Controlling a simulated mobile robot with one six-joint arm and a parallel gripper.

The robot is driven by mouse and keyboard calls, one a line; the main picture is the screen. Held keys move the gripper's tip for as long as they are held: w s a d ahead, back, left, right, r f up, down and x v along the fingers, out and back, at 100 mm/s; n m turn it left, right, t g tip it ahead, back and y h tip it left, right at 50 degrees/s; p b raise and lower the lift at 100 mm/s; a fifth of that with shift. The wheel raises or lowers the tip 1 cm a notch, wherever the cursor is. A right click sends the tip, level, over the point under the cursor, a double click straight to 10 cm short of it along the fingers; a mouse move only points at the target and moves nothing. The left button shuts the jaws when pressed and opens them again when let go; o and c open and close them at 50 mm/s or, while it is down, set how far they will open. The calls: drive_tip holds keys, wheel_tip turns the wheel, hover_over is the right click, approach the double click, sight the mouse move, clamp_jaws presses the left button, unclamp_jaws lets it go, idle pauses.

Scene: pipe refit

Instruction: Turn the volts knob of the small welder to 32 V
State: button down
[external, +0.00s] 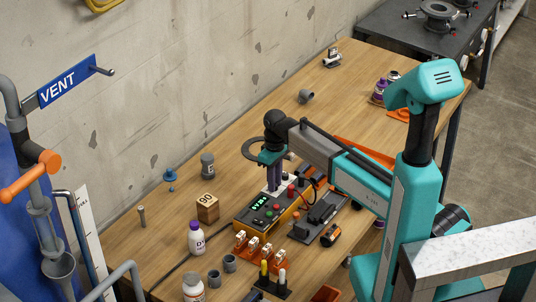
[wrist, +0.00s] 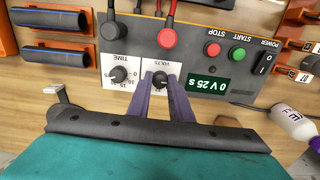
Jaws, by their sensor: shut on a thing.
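The small welder (external: 262,217) stands on the wooden table in the external view, and its panel (wrist: 190,50) shows upside down in the wrist view. My gripper (wrist: 161,76) is shut on the volts knob (wrist: 160,82), a dark round knob on a white VOLTS plate. In the external view my gripper (external: 273,188) reaches down onto the panel from above. The green display (wrist: 209,84) seems to read 0 V 25 s. The fingers partly cover the knob's scale, and its pointer is too small to read.
The time knob (wrist: 118,73) sits beside the volts plate. Red and black cable plugs (wrist: 167,37), stop and start buttons (wrist: 237,54) and a power switch (wrist: 264,64) are close by.

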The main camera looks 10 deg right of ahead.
drive_tip(key=m, duration=0.4)
drive_tip(key=shift+m+b, duration=0.3)
drive_tip(key=shift+b, duration=0.05)
drive_tip(key=m, duration=0.4)
drive_tip(key=shift+m, duration=0.3)
drive_tip(key=m+b, duration=0.1)
drive_tip(key=m, duration=0.3)
drive_tip(key=shift+m, duration=2.2)
drive_tip(key=c, duration=1.6)
unclamp_jaws()
